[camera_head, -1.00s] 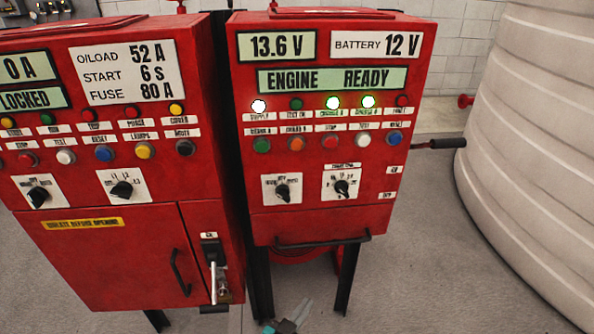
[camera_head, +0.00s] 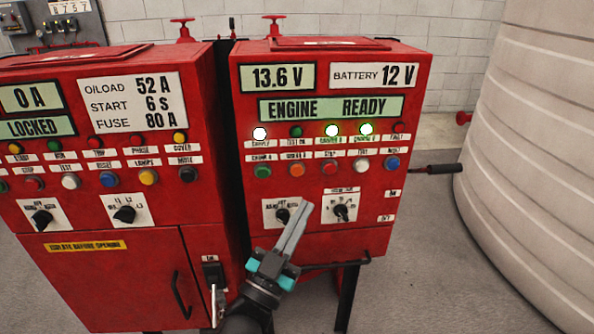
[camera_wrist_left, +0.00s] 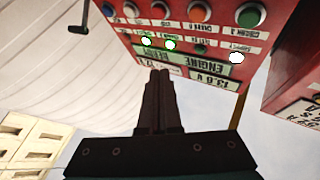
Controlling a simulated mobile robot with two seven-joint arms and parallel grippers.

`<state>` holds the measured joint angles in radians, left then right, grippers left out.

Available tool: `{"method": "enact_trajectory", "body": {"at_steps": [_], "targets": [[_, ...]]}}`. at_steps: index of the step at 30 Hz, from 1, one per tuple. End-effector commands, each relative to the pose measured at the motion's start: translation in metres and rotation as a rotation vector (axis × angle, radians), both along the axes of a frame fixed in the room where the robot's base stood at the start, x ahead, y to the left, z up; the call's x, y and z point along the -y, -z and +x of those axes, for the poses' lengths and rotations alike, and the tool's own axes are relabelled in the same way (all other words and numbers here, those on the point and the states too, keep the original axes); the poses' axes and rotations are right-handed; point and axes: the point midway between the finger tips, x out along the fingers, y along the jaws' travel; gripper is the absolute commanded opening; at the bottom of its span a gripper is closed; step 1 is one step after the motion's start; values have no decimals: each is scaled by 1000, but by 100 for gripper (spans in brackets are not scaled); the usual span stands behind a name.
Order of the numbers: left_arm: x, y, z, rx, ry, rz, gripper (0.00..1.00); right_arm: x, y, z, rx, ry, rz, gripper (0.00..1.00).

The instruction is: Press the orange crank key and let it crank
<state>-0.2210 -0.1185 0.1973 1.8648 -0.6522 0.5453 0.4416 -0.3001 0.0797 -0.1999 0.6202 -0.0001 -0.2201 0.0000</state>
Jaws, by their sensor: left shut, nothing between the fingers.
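The orange crank key (camera_head: 297,170) is a round button in the lower button row of the right red cabinet, between a green button (camera_head: 263,172) and a red one (camera_head: 330,168). It also shows near the top of the left wrist view (camera_wrist_left: 198,13), which sees the panel upside down. My left gripper (camera_head: 305,207) is shut and empty. In the head view its fingertips appear below the orange key, beside the selector knobs. I cannot tell how far they are from the panel; no contact with the key shows. My right gripper is not in view.
The display (camera_head: 331,108) reads ENGINE READY, and three lamps above the button row are lit. A second red cabinet (camera_head: 130,270) stands at the left. A large pale tank (camera_head: 535,170) is at the right.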

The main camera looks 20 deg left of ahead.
Motion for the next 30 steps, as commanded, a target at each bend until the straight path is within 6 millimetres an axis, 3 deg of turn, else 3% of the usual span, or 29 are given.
{"method": "enact_trajectory", "body": {"at_steps": [11,30], "targets": [[-4,1,7,-1,0,0,0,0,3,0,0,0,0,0],[-43,2,71,-2,-1,-1,0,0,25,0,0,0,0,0]]}}
